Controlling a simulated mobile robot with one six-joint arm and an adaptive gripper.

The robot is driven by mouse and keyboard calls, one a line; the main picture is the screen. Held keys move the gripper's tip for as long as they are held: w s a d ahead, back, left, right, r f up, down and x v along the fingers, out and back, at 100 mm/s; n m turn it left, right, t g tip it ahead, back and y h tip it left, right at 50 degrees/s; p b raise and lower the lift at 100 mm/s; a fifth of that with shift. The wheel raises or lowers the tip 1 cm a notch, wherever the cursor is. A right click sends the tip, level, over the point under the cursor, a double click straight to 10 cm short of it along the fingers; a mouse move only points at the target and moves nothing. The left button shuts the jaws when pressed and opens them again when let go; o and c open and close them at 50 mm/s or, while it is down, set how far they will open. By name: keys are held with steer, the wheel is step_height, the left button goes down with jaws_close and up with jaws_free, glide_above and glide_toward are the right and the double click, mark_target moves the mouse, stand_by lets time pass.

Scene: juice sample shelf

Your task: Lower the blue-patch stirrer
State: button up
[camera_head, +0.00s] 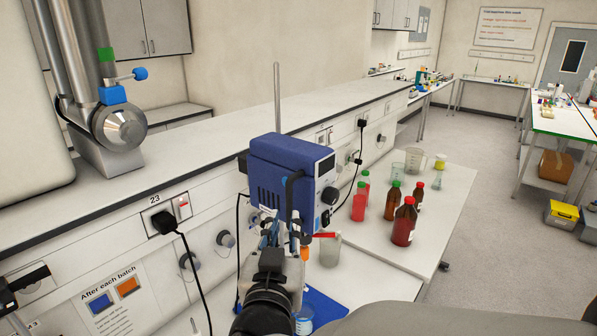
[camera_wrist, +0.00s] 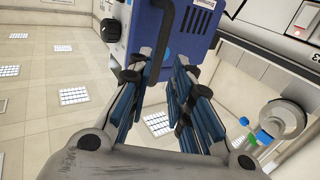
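The gripper (camera_head: 268,238) is just below the housing in the head view. Whether the black part lies between the fingers or beyond them is unclear. The stirrer's lower parts are partly hidden by my arm.
A clear beaker (camera_head: 330,250) stands close to the right of my gripper. A blue plate (camera_head: 328,306) lies on the bench below. Black cables hang nearby. A wall ledge (camera_head: 200,150) runs behind.

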mark_target(289, 206)
steer(key=w, duration=0.8)
steer(key=shift+w+d, duration=0.2)
steer(key=shift+d, duration=0.15)
steer(key=shift+c, duration=0.6)
jaws_close()
